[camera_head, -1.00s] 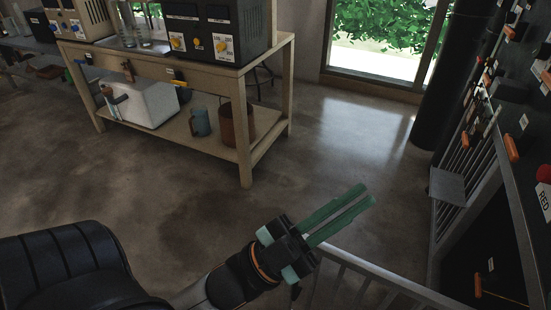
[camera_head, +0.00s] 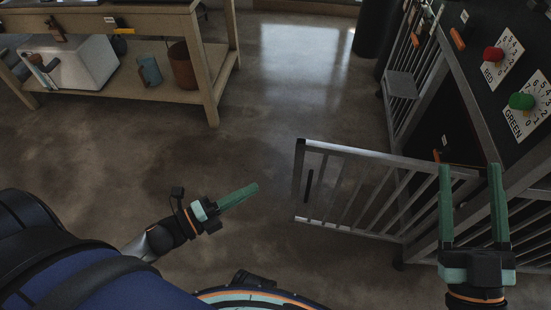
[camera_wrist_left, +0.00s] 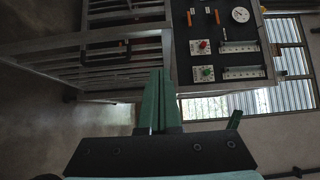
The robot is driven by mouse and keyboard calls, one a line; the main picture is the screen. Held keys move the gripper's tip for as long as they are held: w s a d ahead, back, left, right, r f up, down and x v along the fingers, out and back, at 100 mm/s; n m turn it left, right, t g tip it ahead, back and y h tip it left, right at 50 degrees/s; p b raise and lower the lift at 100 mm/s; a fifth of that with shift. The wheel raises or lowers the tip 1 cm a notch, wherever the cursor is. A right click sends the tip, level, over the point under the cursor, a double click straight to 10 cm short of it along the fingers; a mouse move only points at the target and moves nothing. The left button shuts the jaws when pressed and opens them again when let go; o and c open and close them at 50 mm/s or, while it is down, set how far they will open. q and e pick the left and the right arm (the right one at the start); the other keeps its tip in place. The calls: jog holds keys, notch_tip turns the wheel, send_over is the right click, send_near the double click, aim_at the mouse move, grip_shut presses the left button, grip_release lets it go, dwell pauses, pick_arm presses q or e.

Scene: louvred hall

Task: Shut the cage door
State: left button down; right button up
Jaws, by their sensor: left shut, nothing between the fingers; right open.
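The cage door (camera_head: 350,152), a grey metal frame with slanting bars, stands swung open from the cage (camera_head: 408,55), out over the floor. Its free end, with a dark upright slot or handle (camera_head: 309,186), points left. Its other end meets the cage near my right gripper, which partly covers that area. My left gripper (camera_head: 257,187) is shut and empty, left of the door's free end and apart from it. It also shows in the left wrist view (camera_wrist_left: 158,72), with grey bars beyond. My right gripper (camera_head: 470,168) is open and empty, in front of the cage side.
A dark panel on the cage carries a red knob (camera_head: 493,54) and a green knob (camera_head: 521,101) with dials. A small grey shelf (camera_head: 401,85) juts from the bars. A wooden bench (camera_head: 212,95) stands at the back left. The concrete floor between is clear.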

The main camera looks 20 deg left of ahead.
pick_arm(q)
jog(key=b, duration=0.2)
send_near(300, 152)
jog(key=d, duration=0.4)
jog(key=shift+w+a+r, duration=0.1)
jog(key=shift+w+a, duration=0.05)
jog(key=shift+w, duration=1.05)
jog(key=shift+w+a, duration=0.2)
jog(key=shift+w, duration=1)
pick_arm(e)
jog(key=s+r+n+y, duration=0.4)
jog(key=s+r+y, duration=0.1)
jog(key=r+y, duration=0.1)
jog(key=shift+a+n+t, duration=0.3)
jog(key=shift+a+n, duration=0.1)
jog(key=shift+r, duration=0.1)
